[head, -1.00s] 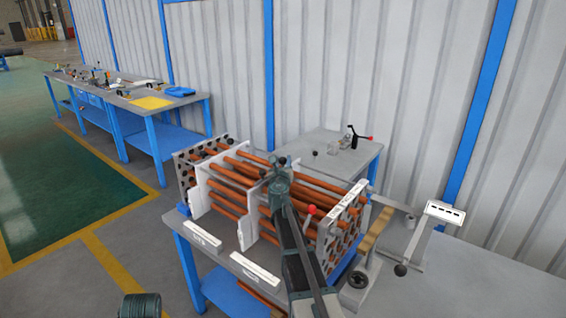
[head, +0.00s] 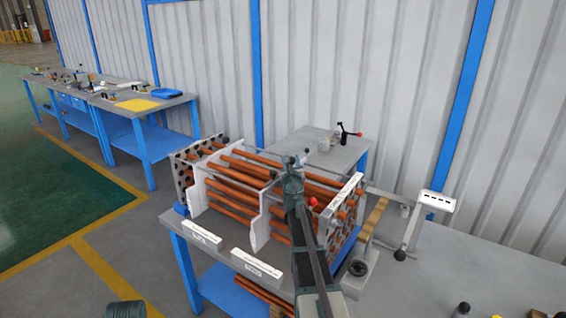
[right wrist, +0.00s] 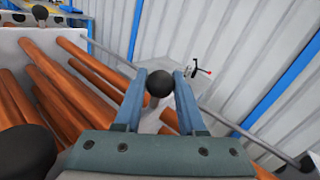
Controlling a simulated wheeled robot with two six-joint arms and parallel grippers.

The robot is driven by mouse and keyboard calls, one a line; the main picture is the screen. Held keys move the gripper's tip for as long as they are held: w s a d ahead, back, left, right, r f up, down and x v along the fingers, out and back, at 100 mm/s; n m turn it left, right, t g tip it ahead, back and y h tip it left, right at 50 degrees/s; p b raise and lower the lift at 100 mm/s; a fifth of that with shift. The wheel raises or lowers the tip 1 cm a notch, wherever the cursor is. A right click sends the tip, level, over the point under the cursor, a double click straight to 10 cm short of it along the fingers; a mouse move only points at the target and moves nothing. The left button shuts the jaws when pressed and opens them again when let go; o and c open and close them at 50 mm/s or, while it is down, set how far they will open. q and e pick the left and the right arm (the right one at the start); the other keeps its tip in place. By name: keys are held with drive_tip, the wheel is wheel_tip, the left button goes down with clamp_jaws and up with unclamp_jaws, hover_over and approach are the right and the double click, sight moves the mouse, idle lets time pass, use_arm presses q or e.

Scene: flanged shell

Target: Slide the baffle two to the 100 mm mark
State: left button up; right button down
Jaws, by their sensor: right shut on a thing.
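A bundle of copper-coloured tubes (head: 232,178) runs between perforated end plates on the bench. Two white baffles stand across the tubes. The left one (head: 198,188) is near the far-left end plate, and the other, which I take as baffle two (head: 259,222), is about mid-bundle. My right gripper (head: 291,170) is above the bundle beside baffle two's top edge. In the right wrist view its fingers (right wrist: 159,80) are shut on a black ball knob (right wrist: 159,88). The knob's join to the baffle is hidden. I cannot read a 100 mm mark. My left gripper is not in view.
White labels lie along the bench front (head: 256,263). A small grey table (head: 340,155) with a red-tipped lever clamp is behind.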

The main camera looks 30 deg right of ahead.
drive_tip(key=c, duration=0.5)
unclamp_jaws()
drive_tip(key=shift+v, duration=3.75)
